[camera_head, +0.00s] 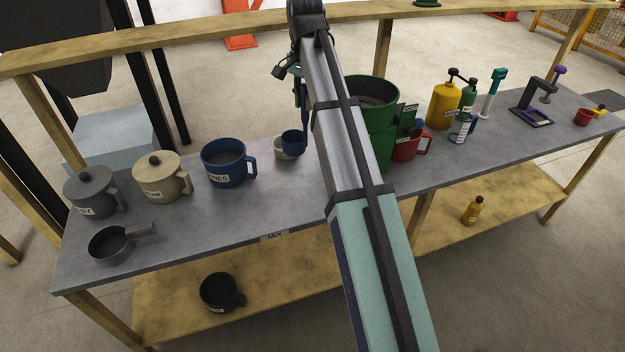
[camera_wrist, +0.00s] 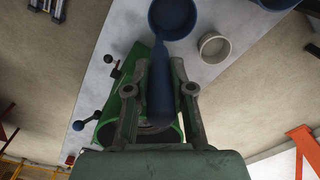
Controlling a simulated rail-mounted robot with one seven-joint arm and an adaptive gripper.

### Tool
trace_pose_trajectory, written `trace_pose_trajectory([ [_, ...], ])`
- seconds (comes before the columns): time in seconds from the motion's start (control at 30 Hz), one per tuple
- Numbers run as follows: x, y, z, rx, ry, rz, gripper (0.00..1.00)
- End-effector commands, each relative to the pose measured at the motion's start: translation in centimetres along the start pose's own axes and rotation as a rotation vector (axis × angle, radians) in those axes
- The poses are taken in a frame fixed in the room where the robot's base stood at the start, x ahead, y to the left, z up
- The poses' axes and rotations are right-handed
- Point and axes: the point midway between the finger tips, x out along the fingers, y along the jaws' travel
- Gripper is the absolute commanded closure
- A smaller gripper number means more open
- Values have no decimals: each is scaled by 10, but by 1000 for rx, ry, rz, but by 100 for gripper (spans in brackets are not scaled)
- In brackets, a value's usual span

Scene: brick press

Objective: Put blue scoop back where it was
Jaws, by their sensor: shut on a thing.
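The blue scoop (camera_head: 292,138) hangs upright by its long handle from my gripper (camera_head: 291,71) in the head view. Its cup overlaps a small pale cup (camera_head: 280,153) on the grey table; I cannot tell its exact height. In the wrist view, my gripper (camera_wrist: 160,92) is shut on the handle of the blue scoop (camera_wrist: 172,20), whose round cup points away at the top. The pale cup (camera_wrist: 214,46) appears to its right, apart from it. A blue pot with a label ending in "NES" (camera_head: 223,167) stands left of the scoop, without a lid.
The green mixer drum (camera_head: 372,105) stands close to the right, partly behind my arm. A red mug (camera_head: 405,148) sits beside it. A lidded tan pot (camera_head: 160,182), a lidded grey pot (camera_head: 92,195) and a dark scoop (camera_head: 108,243) are at the left. Bare tabletop (camera_head: 245,205) lies in front.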

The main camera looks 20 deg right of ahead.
Motion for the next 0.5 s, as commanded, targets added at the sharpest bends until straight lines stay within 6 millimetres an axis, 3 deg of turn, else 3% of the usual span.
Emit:
trace_pose_trajectory([
  [0.5,111,4,2,8,-4,4,100],
])
